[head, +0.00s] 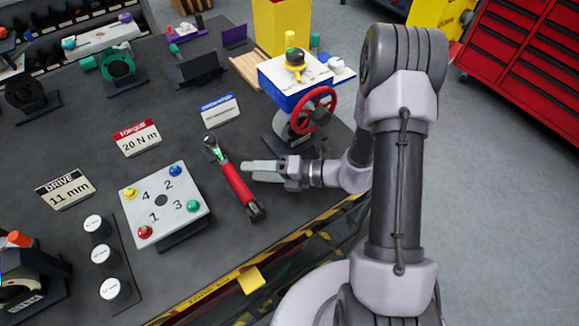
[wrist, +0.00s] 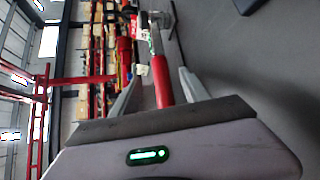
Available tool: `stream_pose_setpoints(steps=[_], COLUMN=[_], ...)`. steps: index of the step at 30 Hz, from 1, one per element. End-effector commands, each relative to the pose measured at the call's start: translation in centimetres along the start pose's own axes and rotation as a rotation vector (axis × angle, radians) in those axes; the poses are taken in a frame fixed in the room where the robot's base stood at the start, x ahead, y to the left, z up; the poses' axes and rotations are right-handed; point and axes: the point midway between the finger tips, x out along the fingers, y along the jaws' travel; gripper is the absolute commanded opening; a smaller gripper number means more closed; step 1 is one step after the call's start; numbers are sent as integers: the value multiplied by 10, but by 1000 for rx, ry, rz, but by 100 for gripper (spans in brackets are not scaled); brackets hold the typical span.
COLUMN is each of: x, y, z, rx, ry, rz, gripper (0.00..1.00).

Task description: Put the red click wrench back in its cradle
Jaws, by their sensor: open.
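The red click wrench (head: 238,184) lies on the dark bench in the head view, its silver and green head pointing up-left and its black end toward the bench's front edge. My gripper (head: 246,170) is just right of the red handle, fingers pointing at it. In the wrist view my gripper (wrist: 160,76) is open, and the red handle of the wrench (wrist: 162,82) shows between the two fingers with a visible gap on each side. I cannot tell from these frames which holder is the wrench's cradle.
A numbered plate (head: 160,200) with coloured knobs stands left of the wrench. Signs for torque (head: 136,138) and drive (head: 65,188) stand beyond. A valve with a red handwheel (head: 311,110) stands above my gripper. A yellow-black striped edge (head: 225,290) borders the bench front.

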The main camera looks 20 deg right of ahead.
Motion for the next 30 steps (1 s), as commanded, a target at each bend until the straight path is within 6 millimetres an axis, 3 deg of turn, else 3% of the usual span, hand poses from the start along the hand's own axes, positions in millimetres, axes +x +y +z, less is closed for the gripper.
stream_pose_setpoints(steps=[3, 10, 15, 28, 30], x=[-40, -87, -95, -94, -93], y=[3, 2, 1, 1, 8], z=[3, 1, 0, 0, -1], rx=[1, -1, -1, -3, -59], ry=[-8, -4, -2, 0, 30], rz=[-1, 1, 1, 1, -5], gripper=[54, 54, 54, 54, 54])
